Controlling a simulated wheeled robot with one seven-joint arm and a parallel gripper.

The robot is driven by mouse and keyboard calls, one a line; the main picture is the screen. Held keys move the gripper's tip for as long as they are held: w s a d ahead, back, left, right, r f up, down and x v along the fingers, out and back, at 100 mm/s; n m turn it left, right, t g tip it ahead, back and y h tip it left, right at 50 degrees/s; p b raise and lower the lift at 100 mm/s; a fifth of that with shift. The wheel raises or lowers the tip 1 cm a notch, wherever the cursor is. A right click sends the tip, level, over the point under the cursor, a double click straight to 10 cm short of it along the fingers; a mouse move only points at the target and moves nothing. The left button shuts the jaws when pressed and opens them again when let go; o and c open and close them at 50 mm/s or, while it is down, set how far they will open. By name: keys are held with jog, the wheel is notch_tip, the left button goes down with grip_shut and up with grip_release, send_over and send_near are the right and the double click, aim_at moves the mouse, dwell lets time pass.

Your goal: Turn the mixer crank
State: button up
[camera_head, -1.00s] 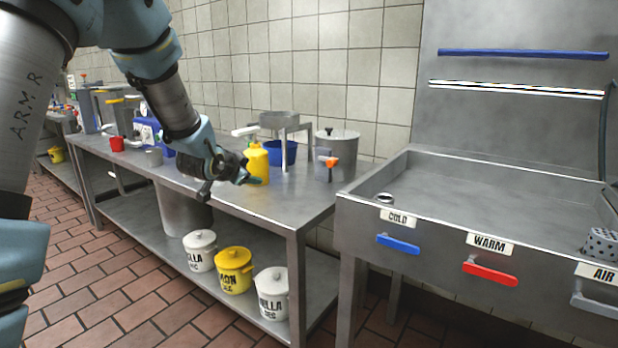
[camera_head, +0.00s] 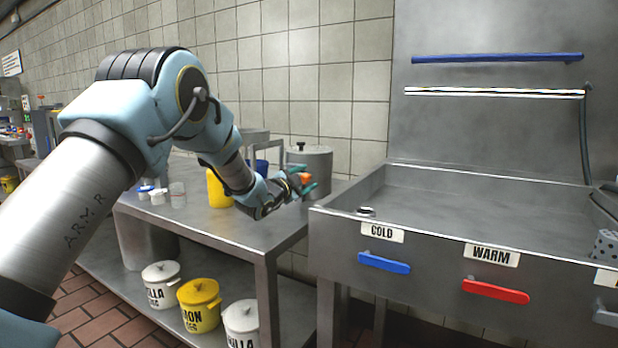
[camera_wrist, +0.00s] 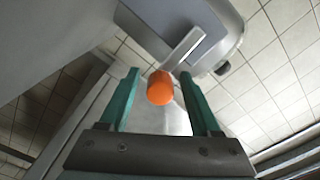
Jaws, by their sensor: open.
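The mixer is a grey metal drum (camera_head: 317,160) with a dark knob on its lid, standing at the right end of the steel table. Its crank has an orange handle (camera_head: 305,178). In the wrist view the orange handle (camera_wrist: 160,88) is at the end of a grey crank arm (camera_wrist: 184,46), and it lies between the green fingertips of my gripper (camera_wrist: 162,82). The fingers are apart, with a gap on both sides of the handle. In the head view my gripper (camera_head: 302,177) is at the mixer's front, partly covering the handle.
A yellow bottle (camera_head: 217,190) stands behind my wrist on the steel table (camera_head: 222,222). A steel sink (camera_head: 470,205) with blue and red levers is to the right. Lidded pots (camera_head: 199,305) sit on the shelf below. Small cups stand at the table's left.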

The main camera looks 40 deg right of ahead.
jog(key=shift+x, duration=1.1)
jog(key=shift+c, duration=0.3)
grip_shut()
jog(key=shift+f, duration=0.15)
